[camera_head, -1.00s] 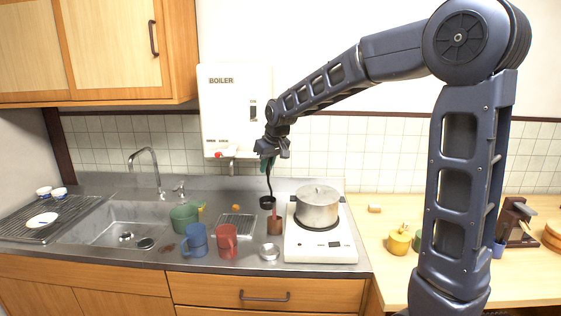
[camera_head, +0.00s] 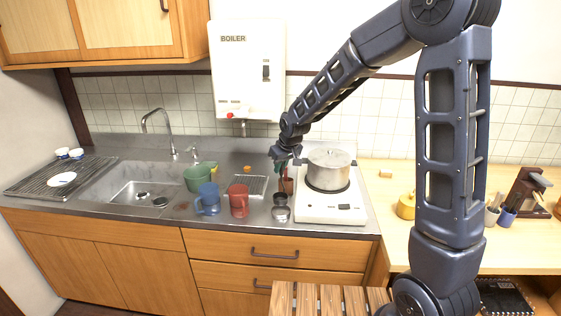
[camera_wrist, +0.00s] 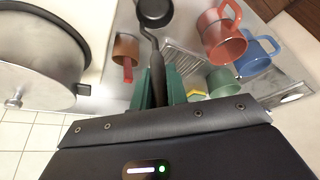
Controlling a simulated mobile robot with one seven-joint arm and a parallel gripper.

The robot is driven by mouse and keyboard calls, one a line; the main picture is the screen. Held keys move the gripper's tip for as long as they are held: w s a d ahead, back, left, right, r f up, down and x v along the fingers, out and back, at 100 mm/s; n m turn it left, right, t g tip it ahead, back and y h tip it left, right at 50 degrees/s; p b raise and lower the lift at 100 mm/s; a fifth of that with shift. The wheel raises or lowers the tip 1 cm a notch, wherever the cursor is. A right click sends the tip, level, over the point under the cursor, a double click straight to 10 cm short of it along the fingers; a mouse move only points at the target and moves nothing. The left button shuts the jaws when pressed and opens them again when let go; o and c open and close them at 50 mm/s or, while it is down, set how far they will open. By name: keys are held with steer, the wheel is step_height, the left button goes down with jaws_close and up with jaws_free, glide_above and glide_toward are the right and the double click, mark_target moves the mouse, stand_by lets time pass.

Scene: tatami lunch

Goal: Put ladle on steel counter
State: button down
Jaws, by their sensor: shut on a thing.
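The black ladle hangs bowl-down from my gripper (camera_head: 280,164). Its bowl (camera_head: 281,199) shows low over the front of the steel counter (camera_head: 258,224), overlapping a small round grey dish (camera_head: 281,214) in the head view. I cannot tell whether the bowl touches anything. In the wrist view my gripper's green fingers (camera_wrist: 160,88) are shut around the ladle's handle (camera_wrist: 157,72), with the bowl (camera_wrist: 154,12) at the far end. In the head view part of the handle is hidden by my gripper.
A red mug (camera_head: 238,201) and blue mug (camera_head: 208,199) stand left of the ladle. A brown cup (camera_wrist: 124,47) is close beside it. A steel pot (camera_head: 328,170) sits on the white stove (camera_head: 330,208) to the right. The sink (camera_head: 120,188) is farther left.

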mark_target(282, 174)
steer(key=shift+f, duration=2.65)
steer(key=c, duration=1.3)
jaws_free()
